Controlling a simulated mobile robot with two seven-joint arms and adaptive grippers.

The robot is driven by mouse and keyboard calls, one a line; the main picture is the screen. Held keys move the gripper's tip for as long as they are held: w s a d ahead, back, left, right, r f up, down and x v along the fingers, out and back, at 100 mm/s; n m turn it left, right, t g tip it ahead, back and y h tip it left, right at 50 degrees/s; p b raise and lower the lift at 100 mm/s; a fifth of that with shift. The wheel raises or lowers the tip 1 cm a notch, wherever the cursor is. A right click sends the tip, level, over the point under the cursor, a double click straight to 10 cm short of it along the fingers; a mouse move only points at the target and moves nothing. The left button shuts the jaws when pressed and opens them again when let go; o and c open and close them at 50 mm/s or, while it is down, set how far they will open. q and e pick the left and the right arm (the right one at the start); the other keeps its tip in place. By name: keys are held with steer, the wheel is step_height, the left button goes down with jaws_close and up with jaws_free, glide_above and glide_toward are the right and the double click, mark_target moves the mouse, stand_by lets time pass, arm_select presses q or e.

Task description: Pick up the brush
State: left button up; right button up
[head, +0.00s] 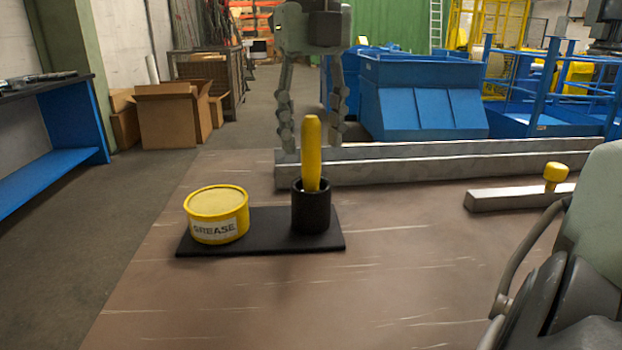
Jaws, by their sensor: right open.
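The brush shows as a yellow handle (312,158) standing upright in a black cup (311,210); its lower end is hidden inside the cup. The cup stands on the right part of a black base plate (267,236). A yellow tin labelled GREASE (216,214) sits on the plate's left part. My right gripper (312,136) points down from the top of the view, open and empty. Its fingers show to the left and right of the handle's upper end, with gaps on both sides. Whether it is level in depth with the handle is unclear. My left gripper is not in view.
A long grey metal rail (430,165) lies across the back of the brown table (240,305). A shorter grey bar (510,195) with a yellow knob (555,175) lies at right. My own arm parts fill the lower right. The table's front middle is clear.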

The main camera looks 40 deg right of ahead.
mark_target(312, 151)
step_height(312, 151, down, 3)
steer(key=shift+w+f, duration=0.1)
steer(key=shift+f, duration=0.1)
steer(key=shift+c, duration=0.2)
jaws_close()
